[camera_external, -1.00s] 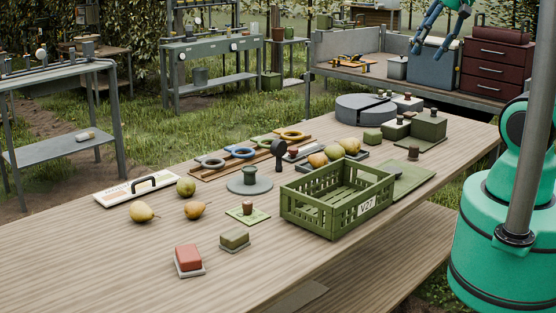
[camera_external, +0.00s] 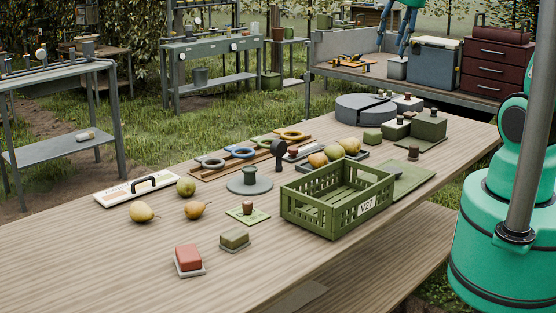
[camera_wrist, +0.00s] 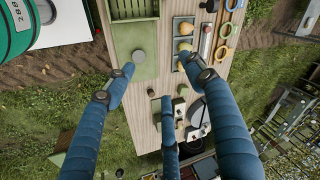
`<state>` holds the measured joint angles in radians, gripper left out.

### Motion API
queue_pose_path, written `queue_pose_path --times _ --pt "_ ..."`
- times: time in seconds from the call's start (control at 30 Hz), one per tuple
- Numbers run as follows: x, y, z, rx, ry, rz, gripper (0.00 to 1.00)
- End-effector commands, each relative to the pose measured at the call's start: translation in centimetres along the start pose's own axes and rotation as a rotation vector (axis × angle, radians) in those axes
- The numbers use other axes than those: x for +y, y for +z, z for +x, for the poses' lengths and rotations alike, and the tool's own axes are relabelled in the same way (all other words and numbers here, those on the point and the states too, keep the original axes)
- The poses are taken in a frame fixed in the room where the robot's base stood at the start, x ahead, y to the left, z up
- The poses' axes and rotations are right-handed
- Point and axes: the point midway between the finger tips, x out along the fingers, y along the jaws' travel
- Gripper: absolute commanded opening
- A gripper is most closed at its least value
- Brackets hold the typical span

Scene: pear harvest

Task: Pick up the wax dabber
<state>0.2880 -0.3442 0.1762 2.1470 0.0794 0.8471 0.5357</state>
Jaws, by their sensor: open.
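I cannot tell for sure which piece is the wax dabber. Small knobbed pieces stand on the table: a brown-red knob on a green card (camera_external: 247,207), a brown-topped knob (camera_external: 413,153) right of the crate, and a dark green knob (camera_external: 249,175) on a grey disc. In the wrist view a grey round piece (camera_wrist: 138,56) sits on a green board (camera_wrist: 147,30). My gripper (camera_external: 393,44), with blue fingers, shows at the top of the external view, apart from everything. In the wrist view my gripper (camera_wrist: 158,72) is open and empty above the table.
A green slatted crate (camera_external: 310,212) stands mid-table, with pears (camera_external: 333,152) in a tray behind it. Green lidded boxes (camera_external: 429,125) and a grey round block (camera_external: 365,107) fill the far end.

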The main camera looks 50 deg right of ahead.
Motion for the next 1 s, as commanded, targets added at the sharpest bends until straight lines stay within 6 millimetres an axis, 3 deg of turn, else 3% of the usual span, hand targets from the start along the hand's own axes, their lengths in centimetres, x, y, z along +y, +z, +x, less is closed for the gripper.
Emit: queue_pose_path --times 0.27,0.47,0.77,1.0 --pt "2.1 -7.8 5.9 -0.042 0.050 0.340 0.54" --pt "4.9 -12.9 10.6 -0.064 0.084 0.586 0.54" --pt "11.1 -19.3 18.7 -0.092 0.140 0.957 0.54" --pt "17.7 -23.1 25.8 -0.109 0.187 1.256 0.54"
